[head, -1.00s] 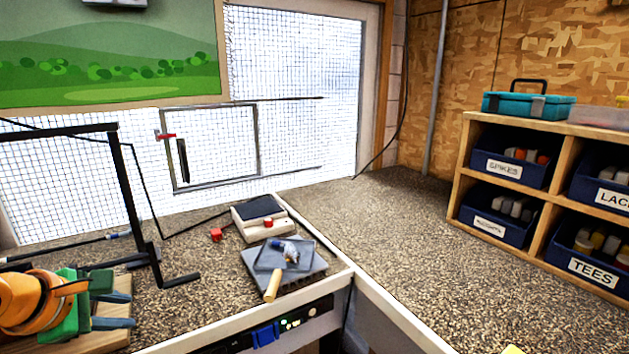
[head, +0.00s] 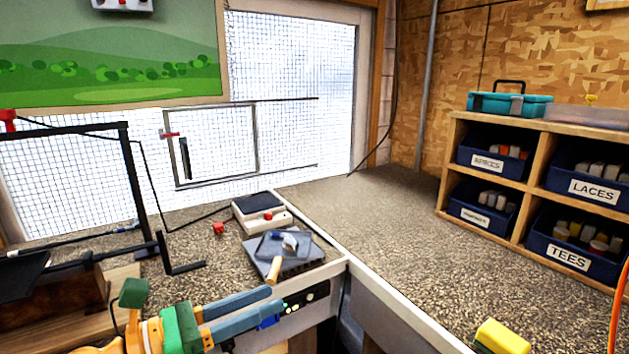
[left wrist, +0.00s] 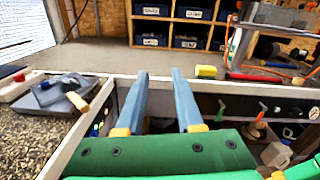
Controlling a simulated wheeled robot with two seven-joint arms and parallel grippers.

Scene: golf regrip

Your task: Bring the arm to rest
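My left gripper (head: 277,298) comes in low in the head view, green with blue-grey fingers pointing right. Its fingertips overlap the bench's front edge in the picture, below the grey tray. In the left wrist view the gripper (left wrist: 160,73) has its two fingers well apart with nothing between them. It is open and empty. My right gripper does not show in the head view.
A grey tray (head: 297,269) with a wooden-handled tool and a scale (head: 275,221) stand on the bench. A black frame (head: 135,185) is at left. A yellow block (head: 503,337) lies at lower right. Labelled bins (head: 583,189) fill the wooden shelf. The right bench top is largely clear.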

